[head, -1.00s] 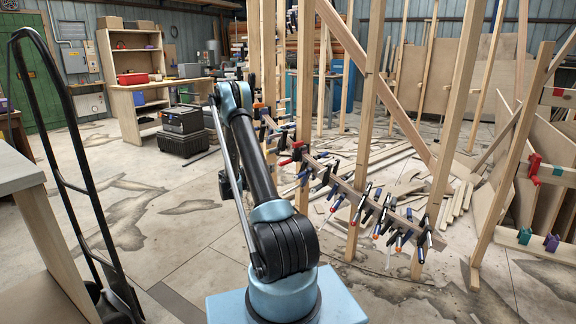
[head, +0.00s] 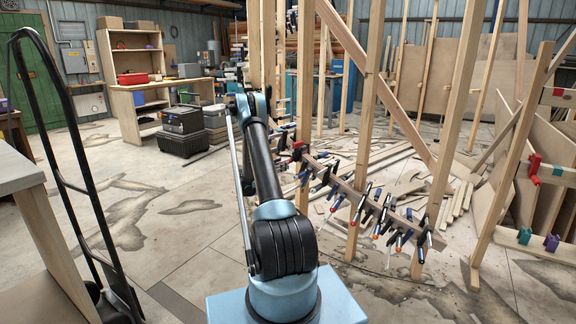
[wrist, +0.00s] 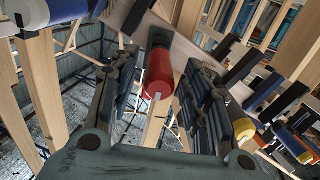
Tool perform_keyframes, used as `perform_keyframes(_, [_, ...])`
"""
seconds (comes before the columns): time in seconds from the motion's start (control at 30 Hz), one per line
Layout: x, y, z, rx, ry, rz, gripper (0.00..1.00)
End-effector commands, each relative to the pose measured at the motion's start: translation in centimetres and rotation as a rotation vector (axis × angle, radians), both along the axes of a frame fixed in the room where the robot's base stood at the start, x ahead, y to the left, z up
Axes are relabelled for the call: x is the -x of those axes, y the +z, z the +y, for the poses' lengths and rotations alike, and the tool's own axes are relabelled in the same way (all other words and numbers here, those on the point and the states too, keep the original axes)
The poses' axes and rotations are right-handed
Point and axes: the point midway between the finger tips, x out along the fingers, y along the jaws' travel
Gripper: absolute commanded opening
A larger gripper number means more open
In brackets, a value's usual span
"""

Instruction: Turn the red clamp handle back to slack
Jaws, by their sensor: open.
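The red clamp handle (wrist: 158,74) is a thick red cylinder with its near end facing the wrist camera. It sits between the two fingers of my gripper (wrist: 162,68), which is open with a finger on either side. A gap shows on the left; on the right I cannot tell whether the finger touches. The handle's far end meets a dark clamp part by the pale wooden strip (wrist: 193,42). In the head view a small red part (head: 298,145) shows just right of my arm; I cannot tell if it is the same handle.
Several clamps with blue, black and orange handles (head: 376,217) line the curved strip, close together. In the wrist view a yellow-tipped handle (wrist: 244,129) is close to the right finger. Upright wooden studs (head: 370,100) stand around the strip. Open floor (head: 190,225) lies left of my arm.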

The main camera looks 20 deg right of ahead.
Motion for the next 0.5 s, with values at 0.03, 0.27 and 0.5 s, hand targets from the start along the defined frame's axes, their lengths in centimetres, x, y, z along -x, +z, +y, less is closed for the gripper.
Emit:
perform_keyframes(0.03, [-0.3, 0.0, -0.9, 0.000, -0.002, 0.000, 0.44])
perform_keyframes(0.27, [-1.7, 0.0, -4.0, 0.000, -0.002, 0.000, 0.44])
perform_keyframes(0.5, [-2.5, 0.0, -5.4, 0.000, 0.000, 0.000, 0.44])
